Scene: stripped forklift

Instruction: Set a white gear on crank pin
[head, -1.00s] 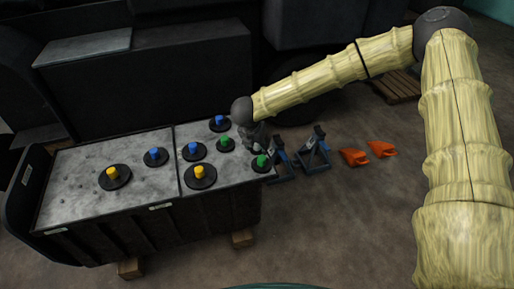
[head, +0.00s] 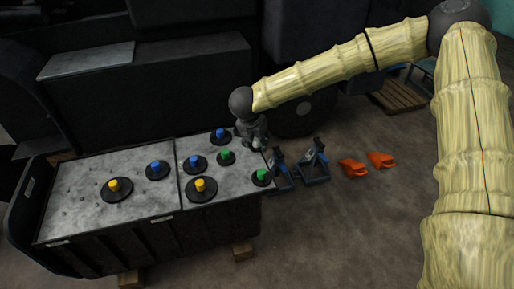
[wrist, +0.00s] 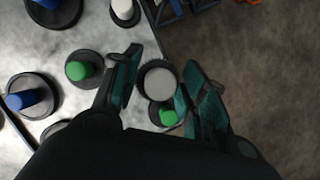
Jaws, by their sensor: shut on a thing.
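My gripper (wrist: 157,84) is shut on a round gear (wrist: 158,80) with a dark toothed rim and a pale white top, held between its two teal-padded fingers. The held gear partly overlaps a green peg (wrist: 168,118) on a black disc. A white peg (wrist: 122,9) on another black disc stands near the worktop's far edge. I cannot tell which peg is the crank pin. In the head view my gripper (head: 253,140) is over the right part of the worktop, and its held gear is hard to make out.
The grey worktop (head: 85,185) bears black discs with yellow (head: 200,185), blue (head: 195,160) and green pegs (head: 226,154). Blue-and-grey stands (head: 314,165) and orange pieces (head: 353,168) are on the floor to the right. Brown floor lies open in front of them.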

